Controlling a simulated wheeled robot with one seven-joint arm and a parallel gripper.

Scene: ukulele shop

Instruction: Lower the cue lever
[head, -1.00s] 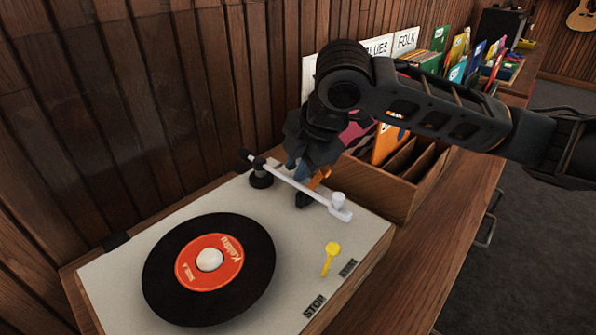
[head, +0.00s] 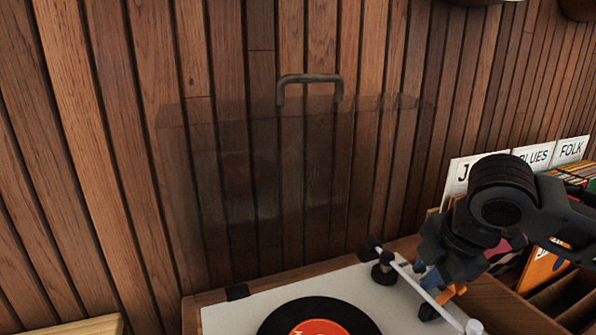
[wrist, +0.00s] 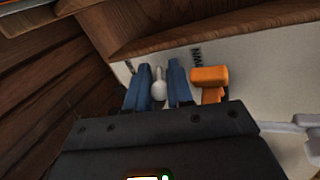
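A small pale lever with a rounded knob (wrist: 158,90), taken as the cue lever, stands on the turntable deck in the wrist view. My gripper (wrist: 160,82) has its two blue fingers apart, one on each side of this knob; I cannot tell whether they touch it. A label lies beyond each finger; the right one reads DOWN. An orange block on a post (wrist: 209,78) stands just right of the right finger. In the head view my gripper (head: 430,290) is down at the deck beside the white tonearm (head: 425,290), and the lever is hidden.
The black record (head: 318,312) with a red label lies left of the tonearm. The clear lid (head: 290,180) stands raised behind the turntable. A wooden record crate (head: 540,305) is close on the right, and a wood-panelled wall is behind.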

